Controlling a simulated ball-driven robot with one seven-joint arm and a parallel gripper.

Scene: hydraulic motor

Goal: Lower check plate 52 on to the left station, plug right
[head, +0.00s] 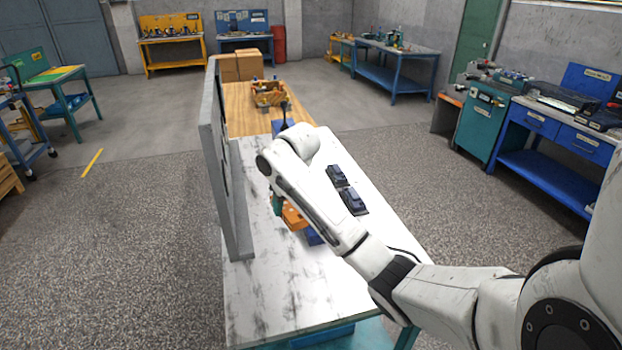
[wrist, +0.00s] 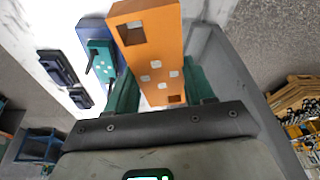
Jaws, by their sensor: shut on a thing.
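An orange plate (wrist: 150,45) with square openings and several white dots sits between the green fingers of my gripper (wrist: 160,88), which is shut on it. In the head view the orange plate (head: 294,217) shows partly behind my arm, with my gripper (head: 279,205) at its left end. I cannot read a number on it. Beyond it in the wrist view is a blue base (wrist: 88,28) with a teal piece (wrist: 101,48) bearing white dots and a dark pin. A blue part (head: 313,237) shows below the plate in the head view. Any contact between plate and station is hidden.
A grey upright panel (head: 240,205) runs along the left of the white table (head: 262,300). Two dark blocks (head: 336,175) (head: 353,202) lie right of my arm. A blue fixture with a dark post (head: 284,122) stands farther back. The table's front is clear.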

